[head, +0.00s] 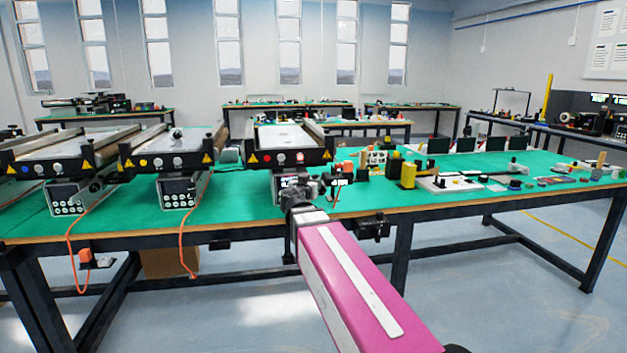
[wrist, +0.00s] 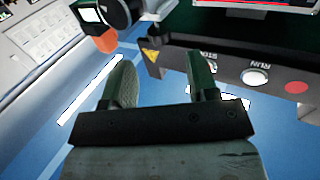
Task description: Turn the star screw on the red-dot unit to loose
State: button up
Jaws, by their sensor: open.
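The red-dot unit (head: 290,137) is the rightmost of three small conveyors on the green table in the head view. I cannot clearly make out the star screw in either view. My gripper (wrist: 160,75) is open, with nothing between its fingers. In the head view, my pink arm reaches to the front of this unit and partly covers its control box (head: 289,181).
A dark round part with an orange piece (wrist: 107,40) is close ahead-left of the fingers in the wrist view. Two other conveyors (head: 172,149) stand to the left. A yellow and black block (head: 408,175) and several small parts are on the table to the right.

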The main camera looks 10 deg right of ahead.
jog(key=v, duration=0.3)
jog(key=shift+s+a, duration=0.15)
jog(key=shift+s, duration=0.25)
jog(key=s+d+f+g, duration=0.2)
jog(key=f+g, duration=0.1)
jog(key=f, duration=0.4)
jog(key=s+d+f+n+g+y, duration=0.1)
jog(key=s+d+f+g, duration=0.15)
jog(key=f, duration=0.45)
jog(key=s+d+f+g, duration=0.2)
jog(key=f+g, duration=0.1)
jog(key=f, duration=0.4)
jog(key=s+a+f+n+g+y, duration=0.2)
jog(key=s+f+g+y, duration=0.1)
jog(key=s+f, duration=0.3)
jog(key=s+a+f+n+g+y, duration=0.2)
jog(key=s+f+g+y, duration=0.2)
jog(key=f, duration=0.6)
jog(key=s, duration=0.2)
jog(key=shift+s+n, duration=0.3)
